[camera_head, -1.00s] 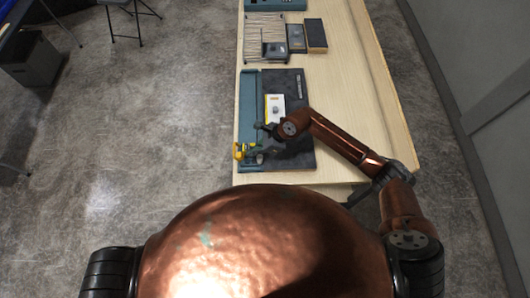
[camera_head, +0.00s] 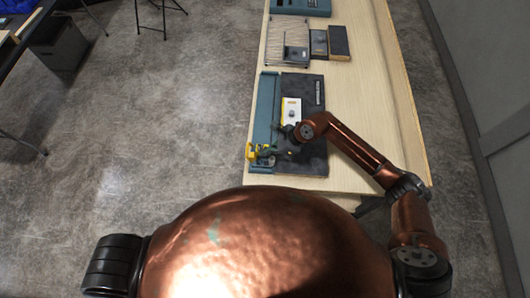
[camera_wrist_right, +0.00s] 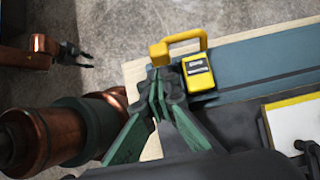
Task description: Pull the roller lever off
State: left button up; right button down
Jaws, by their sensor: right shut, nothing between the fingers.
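A yellow looped handle (camera_wrist_right: 187,42), which looks like the lever, stands beside a yellow block with a dark label (camera_wrist_right: 198,72) on the teal edge of the console (camera_wrist_right: 265,62). In the head view the yellow handle (camera_head: 253,151) is at the console's near left corner. My right gripper (camera_wrist_right: 161,78) is shut and empty, its fingertips right beside the handle's near end and the block; I cannot tell if they touch. It also shows in the head view (camera_head: 268,156). My left gripper (camera_wrist_right: 88,60) is open and empty, away at the upper left of the wrist view.
A white panel with a yellow edge (camera_head: 291,112) lies on the dark console plate (camera_head: 313,130). Farther back on the wooden table (camera_head: 375,90) are a wire rack (camera_head: 280,40) and dark boxes (camera_head: 338,42). The table's right side is clear.

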jog(key=b+v, duration=0.3)
jog(key=v, duration=1)
jog(key=shift+s, duration=0.1)
